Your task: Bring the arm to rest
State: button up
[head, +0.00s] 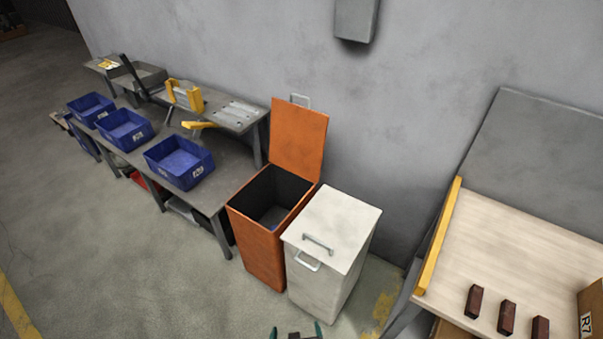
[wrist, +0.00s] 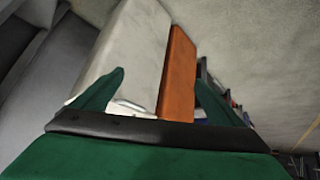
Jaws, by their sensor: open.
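My gripper (head: 297,334) shows only as green fingertips at the bottom edge of the head view, in front of the white bin. In the wrist view my gripper (wrist: 160,92) has its two green fingers spread apart, with nothing held between them. Beyond the fingers are the white bin (wrist: 135,45) and the orange bin (wrist: 178,65). The rest of my arm is out of the head view.
The orange bin (head: 258,248) stands with its lid up, beside the closed white bin (head: 345,230). A workbench (head: 225,190) with blue crates (head: 180,162) is left. A table (head: 510,235) with dark blocks (head: 507,317) is right. The floor (head: 110,255) at left is clear.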

jog(key=s+d+r+m+t, duration=0.1)
jog(key=s+r+t, duration=0.6)
jog(key=s+r, duration=1.3)
jog(key=shift+d+r+m, duration=0.3)
jog(key=shift+r, duration=0.35)
jog(key=shift+s, duration=0.1)
